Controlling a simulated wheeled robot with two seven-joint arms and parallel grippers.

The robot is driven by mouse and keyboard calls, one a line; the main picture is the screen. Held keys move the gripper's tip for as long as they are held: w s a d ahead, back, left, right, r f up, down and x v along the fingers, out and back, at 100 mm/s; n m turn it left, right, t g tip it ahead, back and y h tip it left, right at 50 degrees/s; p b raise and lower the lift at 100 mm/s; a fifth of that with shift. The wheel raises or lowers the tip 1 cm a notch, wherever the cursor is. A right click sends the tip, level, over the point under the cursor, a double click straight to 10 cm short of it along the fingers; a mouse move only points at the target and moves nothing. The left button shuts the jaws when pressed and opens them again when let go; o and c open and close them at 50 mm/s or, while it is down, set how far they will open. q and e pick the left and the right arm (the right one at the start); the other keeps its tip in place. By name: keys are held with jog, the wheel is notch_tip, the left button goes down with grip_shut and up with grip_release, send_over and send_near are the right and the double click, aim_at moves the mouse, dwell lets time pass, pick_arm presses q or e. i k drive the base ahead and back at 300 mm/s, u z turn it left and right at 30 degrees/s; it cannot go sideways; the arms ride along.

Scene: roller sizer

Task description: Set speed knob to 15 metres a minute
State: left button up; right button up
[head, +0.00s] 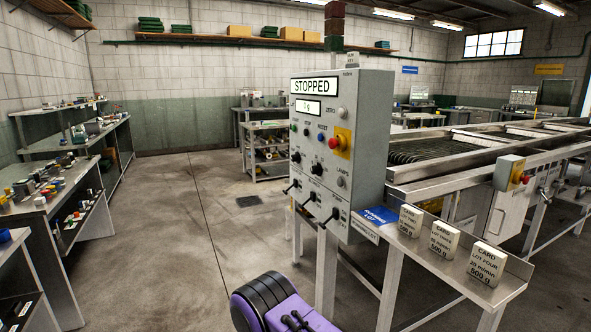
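A grey control panel (366,120) stands on legs in the middle of the head view, its face angled to the left. Its upper display (314,86) reads "STOPPED"; a smaller one (315,107) below shows a short reading ending in "g". A black knob (317,169) sits on the lower part of the face. Its label and setting are too small to read, so I cannot tell whether it is the speed knob. Several black lever handles (331,216) stick out below it. Neither gripper is in view.
A red stop button (336,142) on yellow is on the panel. A steel shelf (509,284) right of the panel holds lot cards (487,263) and a blue sign (380,215). The roller machine (430,187) is behind. Benches (75,143) line the left; the floor (190,230) between is clear.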

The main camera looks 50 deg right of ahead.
aim_at(316, 169)
jog(key=z, duration=0.3)
jog(key=i, duration=0.8)
jog(key=z, duration=1.4)
jog(key=i, duration=0.7)
jog(key=z, duration=0.75)
